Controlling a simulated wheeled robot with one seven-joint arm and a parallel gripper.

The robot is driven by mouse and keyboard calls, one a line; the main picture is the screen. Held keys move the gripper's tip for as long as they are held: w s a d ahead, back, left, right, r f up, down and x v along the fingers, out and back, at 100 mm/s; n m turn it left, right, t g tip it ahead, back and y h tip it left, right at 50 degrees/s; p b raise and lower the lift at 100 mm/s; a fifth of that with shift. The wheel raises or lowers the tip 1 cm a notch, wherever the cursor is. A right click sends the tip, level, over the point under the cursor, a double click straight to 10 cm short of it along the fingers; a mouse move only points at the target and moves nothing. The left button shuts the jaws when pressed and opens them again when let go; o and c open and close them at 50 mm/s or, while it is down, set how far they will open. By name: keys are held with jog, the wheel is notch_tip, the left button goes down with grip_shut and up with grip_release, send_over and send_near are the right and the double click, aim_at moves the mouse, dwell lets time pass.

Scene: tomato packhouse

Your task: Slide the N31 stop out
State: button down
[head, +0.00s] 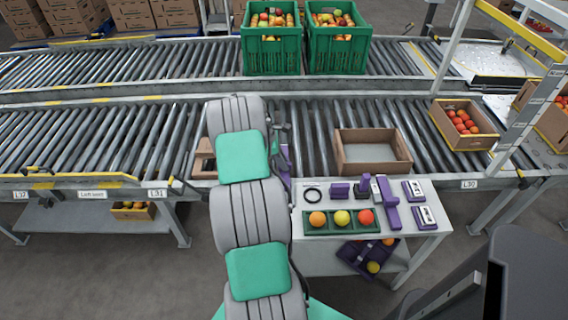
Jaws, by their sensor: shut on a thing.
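My gripper is not seen; my own grey and green arm reaches forward over the near roller line and hides it. The stop's body is not clearly visible either. A narrow bit of purple (286,162) shows just right of my arm at the line's front edge; I cannot tell what it belongs to. A label reading L31 (157,194) is on the front rail left of my arm. What lies directly behind the arm, including any contact there, is hidden.
An empty carton (344,155) and a tomato carton (446,138) sit on the rollers. Green crates (270,62) stand behind.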

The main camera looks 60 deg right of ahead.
jog(key=shift+w+d+r, duration=0.15)
jog(key=shift+d, duration=0.05)
jog(key=c, duration=1.5)
grip_release()
jog(key=shift+d, duration=0.1)
jog(key=shift+c, duration=0.2)
jog(key=shift+o, duration=1.1)
jog(key=p+v, duration=0.1)
jog(key=v, duration=0.6)
jog(key=shift+r, duration=0.3)
